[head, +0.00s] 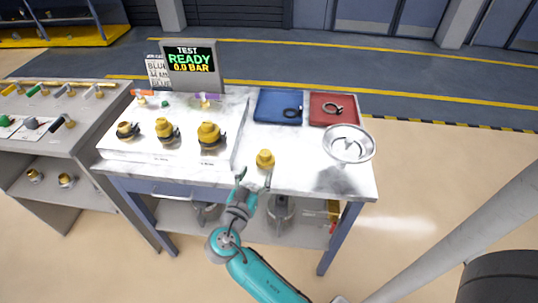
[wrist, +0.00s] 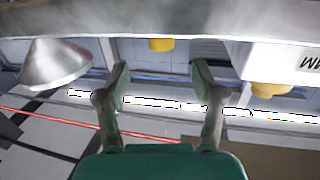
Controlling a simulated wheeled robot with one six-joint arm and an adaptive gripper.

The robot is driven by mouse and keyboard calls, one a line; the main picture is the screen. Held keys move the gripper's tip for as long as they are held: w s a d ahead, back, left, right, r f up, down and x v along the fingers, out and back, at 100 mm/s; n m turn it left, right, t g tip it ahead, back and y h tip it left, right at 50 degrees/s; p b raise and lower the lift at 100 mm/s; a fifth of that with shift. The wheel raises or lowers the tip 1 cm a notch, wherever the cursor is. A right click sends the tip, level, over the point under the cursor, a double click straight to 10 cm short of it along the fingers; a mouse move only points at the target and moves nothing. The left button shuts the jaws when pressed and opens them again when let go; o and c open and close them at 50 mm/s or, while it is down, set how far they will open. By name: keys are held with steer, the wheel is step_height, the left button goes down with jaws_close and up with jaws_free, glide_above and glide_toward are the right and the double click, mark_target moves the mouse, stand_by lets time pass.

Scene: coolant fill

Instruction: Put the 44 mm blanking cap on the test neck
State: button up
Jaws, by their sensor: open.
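A lone yellow cap-like piece (head: 265,158) stands on the white tabletop near its front edge. It also shows in the wrist view (wrist: 161,44), partly cut off by the table edge, beyond and between my fingers. My gripper (head: 253,180) is open and empty at the table's front edge, just short of this piece and not around it. Its two fingers show spread in the wrist view (wrist: 160,75). Three yellow fittings with dark clamps, small (head: 127,130), middle (head: 166,130) and large (head: 209,133), stand on the white raised panel. Size markings are unreadable, so I cannot tell which is 44 mm.
A silver funnel-like dish (head: 348,144) stands at the right. Behind are a blue tray (head: 268,103) and a red tray (head: 320,121), each holding a ring clamp. A display (head: 190,64) reads "TEST READY 0.0 BAR". Another bench (head: 55,150) stands left. Tabletop around the lone piece is clear.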

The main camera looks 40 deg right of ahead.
mark_target(264, 158)
steer(key=shift+x, duration=4.75)
steer(key=shift+w+a+f, duration=0.1)
steer(key=c, duration=1.2)
